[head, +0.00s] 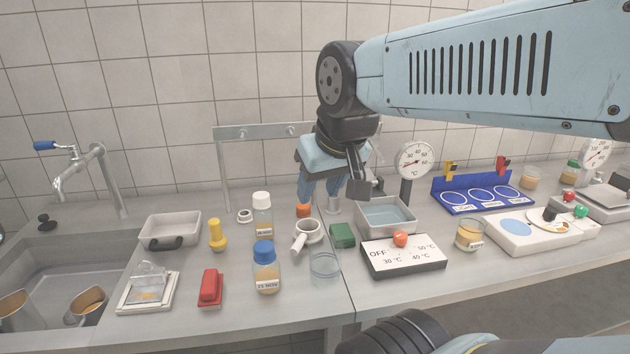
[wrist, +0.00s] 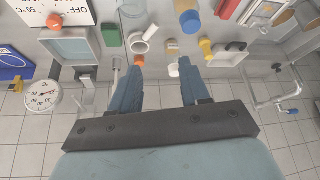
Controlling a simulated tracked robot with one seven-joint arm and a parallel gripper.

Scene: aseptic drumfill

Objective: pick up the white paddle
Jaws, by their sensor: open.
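A slim white piece that looks like the white paddle (wrist: 117,66) stands just left of the left finger in the wrist view. In the head view its pale lower part (head: 333,205) shows below my fingers; the rest is hidden by my gripper, so I cannot tell its full shape. My gripper (head: 320,190) is open and empty, pointing down at the back of the counter. In the wrist view, my gripper (wrist: 160,70) has its two blue fingers well apart, with nothing between them.
An orange-capped item (head: 303,210), a white-capped bottle (head: 262,213) and a white handled cup (head: 307,233) stand close to my fingers. A water bath (head: 388,229) and dial thermometer (head: 414,161) are to the right.

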